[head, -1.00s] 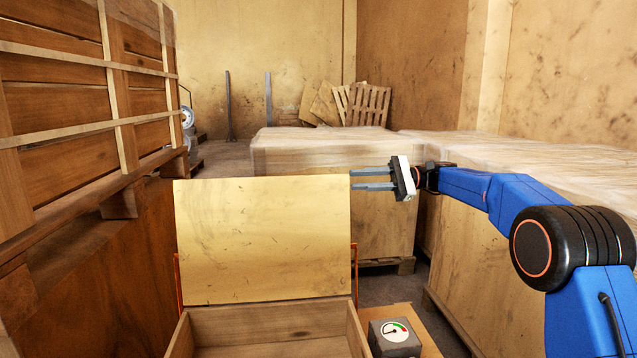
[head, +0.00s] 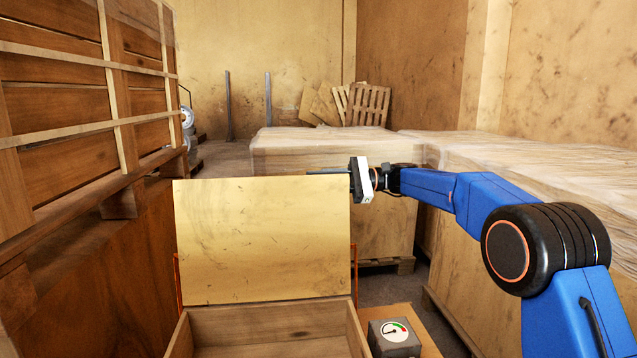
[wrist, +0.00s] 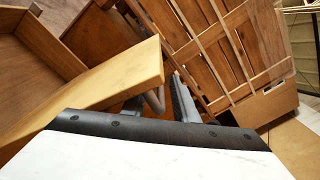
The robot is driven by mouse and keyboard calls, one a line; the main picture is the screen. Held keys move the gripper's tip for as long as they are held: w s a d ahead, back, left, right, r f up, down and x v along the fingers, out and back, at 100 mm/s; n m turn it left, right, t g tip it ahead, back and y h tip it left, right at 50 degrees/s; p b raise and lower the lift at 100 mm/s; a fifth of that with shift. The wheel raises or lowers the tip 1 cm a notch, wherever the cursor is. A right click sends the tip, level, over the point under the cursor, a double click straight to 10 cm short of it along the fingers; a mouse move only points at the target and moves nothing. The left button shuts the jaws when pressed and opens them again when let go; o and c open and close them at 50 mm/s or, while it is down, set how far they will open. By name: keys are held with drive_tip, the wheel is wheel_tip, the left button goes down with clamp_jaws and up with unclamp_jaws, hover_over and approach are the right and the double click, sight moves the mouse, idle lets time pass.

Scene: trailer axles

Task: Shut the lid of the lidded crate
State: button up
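The lidded crate (head: 271,318) is a wooden box at the bottom of the head view. Its lid (head: 262,240) stands raised, a pale board upright at the crate's far side. In the wrist view the lid (wrist: 105,85) is a tan board with its edge close to the fingers. My gripper (head: 360,180) is at the lid's upper right corner, with its fingers passing behind the lid and mostly hidden in the head view. The wrist view shows the fingers (wrist: 168,98) apart with nothing held. I cannot tell whether they touch the lid.
A grey box with a dial (head: 394,335) sits right of the crate. Wrapped pallet loads (head: 330,150) stand behind and to the right (head: 540,165). A tall slatted wooden crate (head: 80,100) is at the left. Pallets (head: 365,105) lean at the back wall.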

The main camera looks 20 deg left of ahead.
clamp_jaws()
drive_tip(key=shift+r, duration=0.15)
